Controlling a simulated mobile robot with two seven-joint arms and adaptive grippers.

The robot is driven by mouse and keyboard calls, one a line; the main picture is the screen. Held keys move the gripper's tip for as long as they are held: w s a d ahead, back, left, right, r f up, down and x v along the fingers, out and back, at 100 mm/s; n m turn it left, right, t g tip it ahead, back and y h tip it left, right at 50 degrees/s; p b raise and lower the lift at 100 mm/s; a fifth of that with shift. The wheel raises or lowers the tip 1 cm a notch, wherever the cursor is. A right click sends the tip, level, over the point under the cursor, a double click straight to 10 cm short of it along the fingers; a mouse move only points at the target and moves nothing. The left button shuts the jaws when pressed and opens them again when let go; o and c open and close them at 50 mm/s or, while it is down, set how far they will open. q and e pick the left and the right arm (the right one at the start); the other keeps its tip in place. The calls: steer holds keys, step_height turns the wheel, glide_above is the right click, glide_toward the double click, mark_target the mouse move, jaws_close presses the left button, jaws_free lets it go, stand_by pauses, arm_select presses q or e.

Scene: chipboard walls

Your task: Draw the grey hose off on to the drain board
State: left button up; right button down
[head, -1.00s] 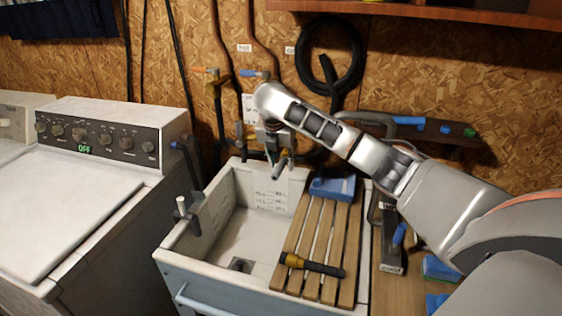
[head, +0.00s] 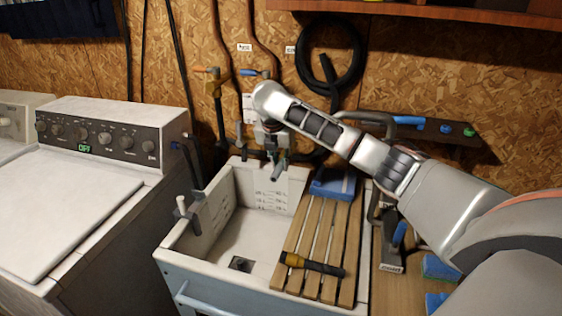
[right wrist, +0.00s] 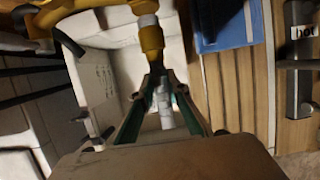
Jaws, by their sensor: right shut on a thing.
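My right gripper (right wrist: 158,82) reaches over the back of the sink and is shut on the grey hose (right wrist: 165,105), a short pale length between its fingers. In the head view the hose (head: 279,170) shows below the gripper (head: 271,150). The yellow tap (right wrist: 151,40) points at the fingertips in the right wrist view. I cannot tell whether the hose end is still around its spout. The slatted wooden drain board (head: 312,222) lies across the right side of the sink. My left gripper is not in view.
A blue sponge-like block (head: 334,184) and a black and yellow torch (head: 312,264) lie on the board. The white sink (head: 228,222) is open to its left. A washer (head: 75,195) stands further left. A black hose coil (head: 330,55) hangs behind.

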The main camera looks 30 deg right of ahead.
mark_target(275, 172)
steer(key=shift+s+a, duration=0.25)
steer(key=shift+a, duration=0.1)
steer(key=shift+s+a, duration=1.35)
steer(key=shift+a, duration=0.1)
steer(key=shift+a, duration=0.1)
